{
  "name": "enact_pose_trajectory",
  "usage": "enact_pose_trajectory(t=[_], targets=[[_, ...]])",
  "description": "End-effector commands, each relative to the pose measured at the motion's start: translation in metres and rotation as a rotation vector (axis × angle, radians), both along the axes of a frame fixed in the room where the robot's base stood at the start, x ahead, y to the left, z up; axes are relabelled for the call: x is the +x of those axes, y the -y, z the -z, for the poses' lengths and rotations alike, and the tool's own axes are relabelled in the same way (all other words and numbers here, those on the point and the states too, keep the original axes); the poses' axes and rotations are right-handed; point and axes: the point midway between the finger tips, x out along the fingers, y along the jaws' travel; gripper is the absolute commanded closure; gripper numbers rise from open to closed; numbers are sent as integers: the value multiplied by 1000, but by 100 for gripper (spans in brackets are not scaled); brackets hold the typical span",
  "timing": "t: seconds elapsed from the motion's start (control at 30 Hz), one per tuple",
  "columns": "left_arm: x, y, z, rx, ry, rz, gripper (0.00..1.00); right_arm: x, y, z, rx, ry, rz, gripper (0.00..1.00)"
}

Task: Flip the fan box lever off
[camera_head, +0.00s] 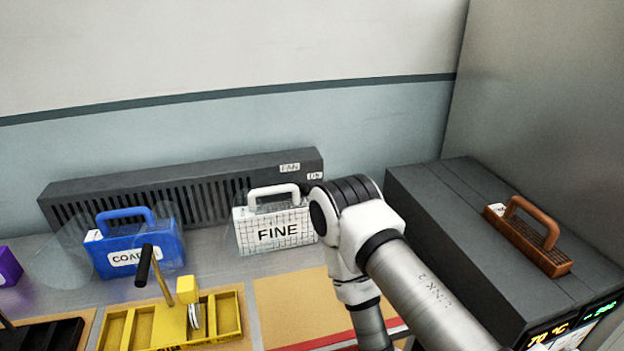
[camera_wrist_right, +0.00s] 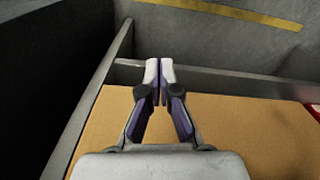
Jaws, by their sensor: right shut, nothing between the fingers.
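The fan box is the long dark grey slotted box (camera_head: 180,187) against the back wall in the head view. Small white labels (camera_head: 290,168) sit at its right end; their print is too small to read surely. I cannot make out a lever on it; my right arm stands just right of that end and may hide part of it. My right gripper (camera_wrist_right: 159,82) shows in the right wrist view, shut and empty, above a tan board (camera_wrist_right: 240,135) and near a grey rim. Its fingers do not show in the head view. My left gripper is in neither view.
A blue case (camera_head: 165,240) and a white FINE case (camera_head: 245,238) stand before the fan box. A yellow tray (camera_head: 233,312) with a dark-handled lever is in front. A grey box (camera_head: 440,205) bearing a brown handled block (camera_head: 525,245) stands at right.

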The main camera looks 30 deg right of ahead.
Motion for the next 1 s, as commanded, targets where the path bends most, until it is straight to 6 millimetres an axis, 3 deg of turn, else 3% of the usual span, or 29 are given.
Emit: enact_pose_trajectory(t=[0.2, 0.3, 0.57, 0.63, 0.77, 0.9, 1.0], targets=[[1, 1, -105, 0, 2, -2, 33, 20, 3, -109, 8, 60, 10, 100], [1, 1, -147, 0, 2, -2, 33, 32, 4, -152, 11, 94, 16, 100], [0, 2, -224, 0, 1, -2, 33, 57, 8, -235, 20, 172, 28, 100], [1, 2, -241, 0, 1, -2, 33, 84, 12, -260, 28, 255, 43, 100], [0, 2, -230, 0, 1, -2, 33, 159, 28, -284, 45, 499, 88, 100], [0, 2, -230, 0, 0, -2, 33, 234, 53, -340, 53, 774, 140, 100], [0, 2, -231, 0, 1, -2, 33, 274, 72, -384, 53, 954, 176, 100]])
